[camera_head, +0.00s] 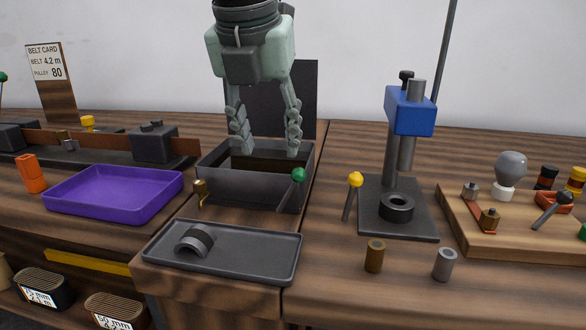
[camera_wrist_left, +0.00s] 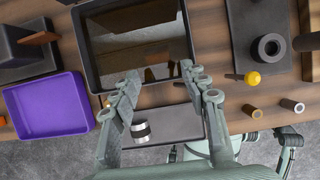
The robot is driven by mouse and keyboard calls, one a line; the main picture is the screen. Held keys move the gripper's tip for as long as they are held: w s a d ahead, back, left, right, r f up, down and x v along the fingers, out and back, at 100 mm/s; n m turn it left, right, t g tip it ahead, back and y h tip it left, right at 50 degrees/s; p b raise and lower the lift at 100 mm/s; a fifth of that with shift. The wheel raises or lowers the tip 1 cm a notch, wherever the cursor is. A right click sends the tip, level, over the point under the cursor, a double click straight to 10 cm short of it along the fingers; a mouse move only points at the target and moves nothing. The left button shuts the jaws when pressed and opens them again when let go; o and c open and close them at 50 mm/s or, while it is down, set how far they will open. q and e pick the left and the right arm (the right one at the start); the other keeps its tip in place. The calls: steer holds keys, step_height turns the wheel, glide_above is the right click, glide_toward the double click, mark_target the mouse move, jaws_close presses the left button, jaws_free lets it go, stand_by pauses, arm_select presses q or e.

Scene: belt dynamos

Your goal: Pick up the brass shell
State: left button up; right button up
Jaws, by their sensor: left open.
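The brass shell (camera_head: 374,255) is a small upright hollow cylinder on the wooden bench, right of the dark tray and in front of the press stand. It also shows in the left wrist view (camera_wrist_left: 252,111), right of my fingers. A similar grey metal shell (camera_head: 445,264) stands to its right. My left gripper (camera_head: 266,150) is open and empty, its fingers pointing down over the dark open box (camera_head: 216,178), well behind and left of the brass shell. In the left wrist view, pale green jointed links show at lower right, perhaps my right gripper; their opening is unclear.
The grey tray (camera_head: 250,266) holds a dark-banded half-ring part (camera_head: 195,240). Green-knobbed (camera_head: 299,175) and yellow-knobbed (camera_head: 355,180) levers and the blue-headed press (camera_head: 410,111) rise nearby. A wooden board (camera_head: 515,243) with parts stands right, a purple tray (camera_head: 115,193) left.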

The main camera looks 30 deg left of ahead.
arm_select(q)
steer(key=shift+w+f, duration=0.15)
steer(key=shift+f, duration=0.15)
steer(key=x, duration=0.2)
steer(key=shift+a+f, duration=0.1)
steer(key=shift+f, duration=0.2)
steer(key=x, duration=0.4)
steer(key=shift+w+a+f+p, duration=0.1)
steer(key=shift+w+a+p, duration=0.05)
steer(key=shift+p, duration=0.25)
arm_select(e)
step_height(320, 180, down, 2)
steer(key=shift+s+f, duration=0.1)
steer(key=shift+s, duration=0.05)
arm_select(q)
steer(key=shift+c, duration=0.3)
jaws_close()
